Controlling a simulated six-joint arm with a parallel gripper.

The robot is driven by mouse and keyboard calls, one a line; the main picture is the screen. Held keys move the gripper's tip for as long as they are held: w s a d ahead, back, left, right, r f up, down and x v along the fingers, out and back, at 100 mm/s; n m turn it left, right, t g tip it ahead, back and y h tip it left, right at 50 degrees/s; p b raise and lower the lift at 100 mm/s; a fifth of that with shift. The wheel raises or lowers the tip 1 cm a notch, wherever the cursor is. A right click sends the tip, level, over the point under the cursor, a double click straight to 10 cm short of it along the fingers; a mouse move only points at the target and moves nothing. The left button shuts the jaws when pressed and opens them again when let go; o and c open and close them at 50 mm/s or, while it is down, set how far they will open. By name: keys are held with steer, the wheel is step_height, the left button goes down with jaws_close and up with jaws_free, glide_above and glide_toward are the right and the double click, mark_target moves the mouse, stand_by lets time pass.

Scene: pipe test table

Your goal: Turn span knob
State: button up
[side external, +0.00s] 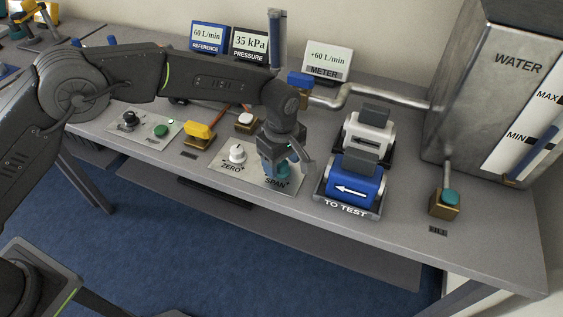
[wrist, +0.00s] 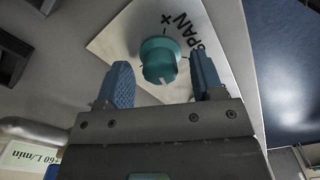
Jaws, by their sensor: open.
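The span knob (wrist: 160,60) is a teal round knob with a pale mark on its rim, on a light plate lettered "SPAN" with plus and minus signs. In the wrist view my gripper (wrist: 163,83) is open, with one blue finger pad to each side of the knob and visible gaps. I cannot tell whether the fingertips reach down to the knob's depth. In the side view my gripper (side external: 280,168) points down over the span knob (side external: 284,171), which is partly hidden by the fingers.
The white zero knob (side external: 237,153) is left of my gripper on the same plate. A blue "TO TEST" block (side external: 354,188) stands to the right. Displays read 60 L/min on the reference (side external: 208,36), 35 kPa on the pressure (side external: 250,44) and +60 L/min on the meter (side external: 327,60).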

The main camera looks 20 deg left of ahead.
step_height(320, 180, up, 13)
stand_by(0.3)
steer(key=shift+f, duration=0.1)
steer(key=s+a+r+m+t, duration=0.1)
steer(key=s+a+r+m, duration=0.2)
steer(key=s+a+r, duration=0.35)
steer(key=s+a+r+m+t, duration=0.2)
steer(key=s+a+r+m, duration=0.1)
steer(key=a+r, duration=0.5)
steer(key=s+a+f+m+t, duration=0.1)
steer(key=s+a+f+m, duration=0.1)
steer(key=s+a, duration=0.3)
steer(key=s+a+f+m+t, duration=0.1)
steer(key=s+a+m, duration=0.3)
steer(key=s, duration=0.9)
steer(key=shift+s+a+f+m+t, duration=0.35)
steer(key=shift+a+f, duration=0.25)
steer(key=shift+a, duration=0.5)
